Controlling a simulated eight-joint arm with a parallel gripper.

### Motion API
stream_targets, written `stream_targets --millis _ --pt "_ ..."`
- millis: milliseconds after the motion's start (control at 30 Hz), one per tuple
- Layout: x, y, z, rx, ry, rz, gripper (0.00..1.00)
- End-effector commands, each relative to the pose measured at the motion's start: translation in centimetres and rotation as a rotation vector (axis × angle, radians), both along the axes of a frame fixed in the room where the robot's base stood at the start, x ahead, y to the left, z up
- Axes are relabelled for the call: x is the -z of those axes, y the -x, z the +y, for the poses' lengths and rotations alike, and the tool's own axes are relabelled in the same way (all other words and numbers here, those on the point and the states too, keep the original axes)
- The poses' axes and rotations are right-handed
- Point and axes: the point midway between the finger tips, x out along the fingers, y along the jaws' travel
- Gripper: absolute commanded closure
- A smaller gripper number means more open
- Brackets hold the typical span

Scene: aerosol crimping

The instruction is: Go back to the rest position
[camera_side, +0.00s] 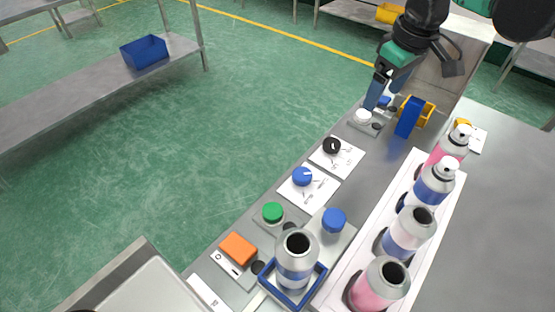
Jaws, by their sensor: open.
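My gripper (384,96) is at the upper right, above the far end of the grey bench. Its two blue fingers look apart, with nothing visibly held between them. A silver can with a blue band (294,272) stands upright with an open top in a square blue holder (273,288) at the near end, far from my gripper. In a white rack (336,279) on the right stand several cans. The two farther ones, a blue can (432,188) and a pink can (450,150), carry white tops.
Control panels line the bench's left edge: an orange switch (238,248), green button (272,212), blue knob (302,176), black knob (331,146) and white button (363,116). An upright blue block (408,118) and a yellow bin (428,111) are near my gripper. Green floor (240,120) lies open leftward.

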Motion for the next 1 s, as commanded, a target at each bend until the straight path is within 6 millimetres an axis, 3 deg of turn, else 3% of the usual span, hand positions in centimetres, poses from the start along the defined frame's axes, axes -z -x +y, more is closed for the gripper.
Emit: stream_targets --millis 100,233,500,700,1000 --pt "-2.2 2.1 -3.4 0.112 -0.034 -0.078 0.25" --pt "-3.4 4.9 -6.6 0.227 -0.069 -0.164 0.25" --pt "-2.6 10.9 -11.7 0.45 -0.138 -0.34 0.25" --pt "-1.1 13.3 -13.4 0.544 -0.167 -0.421 0.25" --pt "-0.6 13.8 -13.7 0.568 -0.175 -0.442 0.25"
